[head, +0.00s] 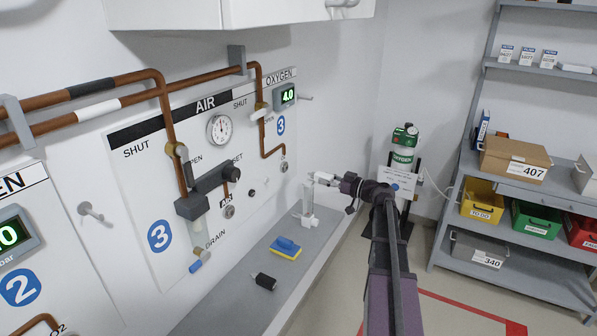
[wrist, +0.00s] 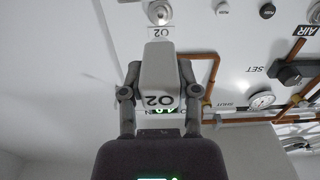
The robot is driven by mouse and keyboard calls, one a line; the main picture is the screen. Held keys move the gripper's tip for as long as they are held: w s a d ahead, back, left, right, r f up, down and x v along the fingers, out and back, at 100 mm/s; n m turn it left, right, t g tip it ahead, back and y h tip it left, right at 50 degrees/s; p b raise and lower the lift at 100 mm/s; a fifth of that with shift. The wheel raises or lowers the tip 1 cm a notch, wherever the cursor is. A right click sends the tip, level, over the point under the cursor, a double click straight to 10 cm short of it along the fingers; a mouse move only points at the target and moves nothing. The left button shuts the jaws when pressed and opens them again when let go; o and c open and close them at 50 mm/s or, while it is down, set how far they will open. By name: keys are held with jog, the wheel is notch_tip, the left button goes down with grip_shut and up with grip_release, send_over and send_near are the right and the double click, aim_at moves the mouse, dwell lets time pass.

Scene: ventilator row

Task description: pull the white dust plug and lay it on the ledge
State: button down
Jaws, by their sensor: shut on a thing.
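My gripper (head: 338,182) is shut on the white dust plug (head: 322,178), out from the wall. In the wrist view the plug (wrist: 160,70) is a white block marked O2, held between both fingers of my gripper (wrist: 158,92). The round metal O2 outlet (head: 284,167) is on the wall to the left of the plug; it shows above the plug in the wrist view (wrist: 158,12). The plug looks apart from it. The grey ledge (head: 232,300) runs along the wall below.
On the ledge are a blue and yellow sponge (head: 286,248), a black object (head: 264,282) and a clear bottle-like part (head: 306,212) close below my gripper. Shelves (head: 515,280) are at right.

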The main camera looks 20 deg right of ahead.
aim_at(327, 175)
notch_tip(327, 175, up, 6)
jog(key=p, duration=0.6)
jog(key=shift+s, duration=0.15)
dwell(0.5)
